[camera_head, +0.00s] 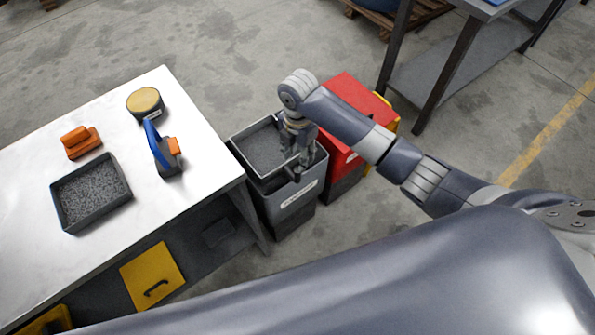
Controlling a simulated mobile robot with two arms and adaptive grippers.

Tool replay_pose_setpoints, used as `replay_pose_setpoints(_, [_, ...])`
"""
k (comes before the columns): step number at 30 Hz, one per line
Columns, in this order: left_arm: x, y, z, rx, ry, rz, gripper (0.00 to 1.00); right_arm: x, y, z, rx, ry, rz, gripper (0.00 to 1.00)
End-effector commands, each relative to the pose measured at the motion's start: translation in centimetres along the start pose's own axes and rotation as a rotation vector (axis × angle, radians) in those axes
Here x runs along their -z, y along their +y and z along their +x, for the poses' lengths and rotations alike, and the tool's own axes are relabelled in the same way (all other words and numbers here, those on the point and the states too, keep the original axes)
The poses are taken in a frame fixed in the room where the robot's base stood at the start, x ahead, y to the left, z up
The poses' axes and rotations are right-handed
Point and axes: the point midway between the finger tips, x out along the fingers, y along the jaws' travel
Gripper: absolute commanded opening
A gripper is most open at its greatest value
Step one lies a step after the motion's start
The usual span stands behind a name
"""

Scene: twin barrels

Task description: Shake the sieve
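A square grey sieve-like frame (258,147) with a speckled grey inside sits at the top of a grey bin (292,207) with a white label. It covers most of the bin's opening. My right gripper (293,168) points down at the frame's right part, with its fingers at or just over the rim. I cannot tell whether the fingers are shut on the rim, as the hand hides the contact. My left gripper is out of view.
A red bin (340,150) stands right beside the grey one. The white table (150,214) at left holds a dark tray of granules (117,165), an orange block (81,142), a blue-orange tool (157,150) and a round tan-topped container (145,101). A workbench (450,75) stands at upper right.

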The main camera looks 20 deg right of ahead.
Motion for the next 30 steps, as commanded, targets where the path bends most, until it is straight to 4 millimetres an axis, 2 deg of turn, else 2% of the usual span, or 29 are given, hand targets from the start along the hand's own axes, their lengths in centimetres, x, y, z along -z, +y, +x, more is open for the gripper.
replay_pose_setpoints(9, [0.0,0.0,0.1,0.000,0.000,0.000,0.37,0.2,-0.1,6.0,0.005,0.003,0.004,0.38])
replay_pose_setpoints(15, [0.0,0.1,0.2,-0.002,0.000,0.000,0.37,0.1,-0.1,8.9,0.002,0.002,0.004,0.38])
replay_pose_setpoints(20, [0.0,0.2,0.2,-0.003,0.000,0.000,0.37,0.1,-0.1,9.8,0.000,0.001,0.002,0.38])
replay_pose_setpoints(28, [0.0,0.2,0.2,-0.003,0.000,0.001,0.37,0.1,-0.1,9.9,0.000,0.000,0.002,0.38])
replay_pose_setpoints(29, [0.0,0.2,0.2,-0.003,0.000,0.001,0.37,0.1,-0.1,9.9,0.000,0.000,0.002,0.36])
replay_pose_setpoints(30, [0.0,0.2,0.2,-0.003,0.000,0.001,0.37,0.1,-0.1,9.9,0.000,0.000,0.002,0.27])
